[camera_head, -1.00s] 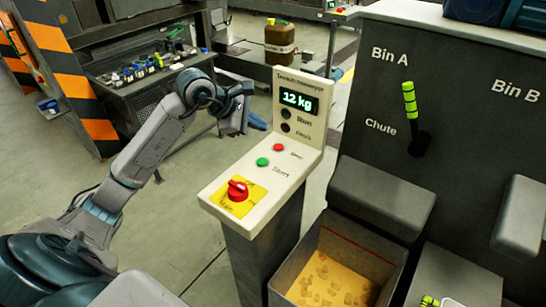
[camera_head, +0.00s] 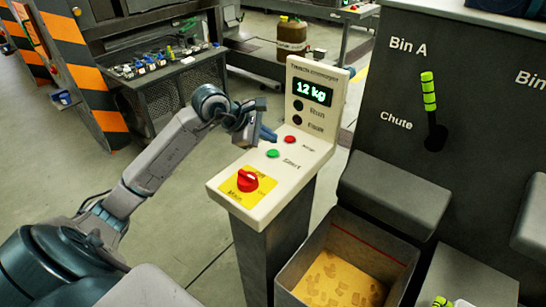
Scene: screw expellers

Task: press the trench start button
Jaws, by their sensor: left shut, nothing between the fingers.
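The trench conveyor control panel (camera_head: 262,207) stands on a dark pedestal in the middle of the view. Its green start button (camera_head: 272,153) is on the sloping face, with a red button (camera_head: 290,139) above and right of it. A red rotary switch on a yellow plate (camera_head: 247,181) is nearer me. The upright display (camera_head: 312,92) reads 12 kg. My left gripper (camera_head: 268,134) is shut and empty. Its tip appears just above and behind the green button in the picture; I cannot tell whether it touches the panel.
A dark machine with a green-handled lever (camera_head: 429,92), marked Bin A and Chute, stands on the right. Below it is an open box (camera_head: 347,268) with yellowish pieces. A tool bench (camera_head: 160,66) and a brown canister (camera_head: 291,38) are behind. Open floor lies left of the pedestal.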

